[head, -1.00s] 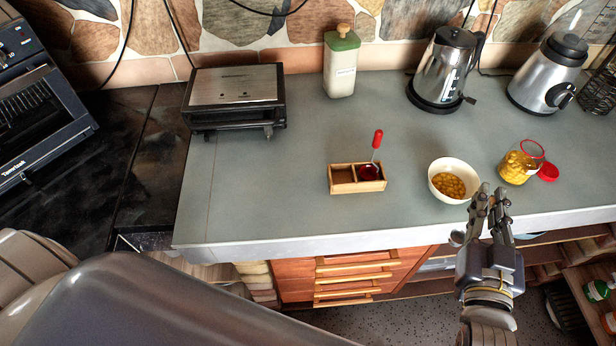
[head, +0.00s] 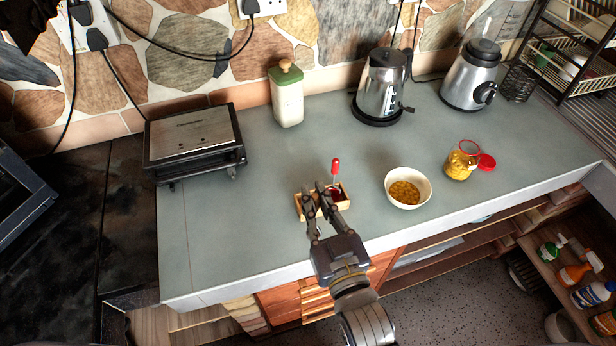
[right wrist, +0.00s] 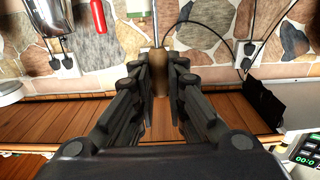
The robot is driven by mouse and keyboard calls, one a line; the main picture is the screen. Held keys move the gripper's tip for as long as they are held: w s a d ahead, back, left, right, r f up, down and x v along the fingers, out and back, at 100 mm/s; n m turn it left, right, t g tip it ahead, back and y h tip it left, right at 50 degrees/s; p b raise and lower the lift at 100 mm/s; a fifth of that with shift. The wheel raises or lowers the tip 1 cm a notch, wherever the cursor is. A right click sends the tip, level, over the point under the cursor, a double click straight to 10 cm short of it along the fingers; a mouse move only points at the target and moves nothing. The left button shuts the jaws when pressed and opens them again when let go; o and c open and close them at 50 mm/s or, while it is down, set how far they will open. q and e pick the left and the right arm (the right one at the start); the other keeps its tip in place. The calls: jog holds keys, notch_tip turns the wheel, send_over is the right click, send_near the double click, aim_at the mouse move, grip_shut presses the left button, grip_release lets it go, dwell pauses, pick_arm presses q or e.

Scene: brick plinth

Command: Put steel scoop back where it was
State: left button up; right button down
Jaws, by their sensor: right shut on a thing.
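My right gripper (head: 318,194) is in front of and partly over the small wooden box (head: 345,207) on the counter. In the right wrist view its fingers (right wrist: 160,88) are closed around a brown handle with a thin steel rod, which I take to be the steel scoop (right wrist: 158,70). The head view hides the scoop behind the fingers, so I cannot tell whether it touches the box. A red-handled tool (head: 336,166) stands in the box's right compartment with something dark red. My left gripper is not in view.
A white bowl of yellow pieces (head: 405,204) stands right of the box. A jar (head: 462,160) and red lid (head: 487,162) are farther right. Behind are a canister (head: 287,98), kettle (head: 380,88) and blender (head: 470,78); a grill (head: 194,140) is left. Counter left of the box is clear.

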jog(key=w+f+b, duration=0.2)
jog(key=w+b, duration=0.1)
jog(key=w, duration=0.2)
jog(key=w+a+f+b, duration=0.1)
jog(key=w+f+b, duration=0.1)
jog(key=w+b, duration=0.2)
jog(key=shift+w+f, duration=0.25)
jog(key=shift+w, duration=0.65)
jog(key=shift+f, duration=0.1)
jog(key=c, duration=1.9)
grip_release()
jog(key=shift+c, duration=0.2)
jog(key=o, duration=0.3)
jog(key=shift+o, duration=0.2)
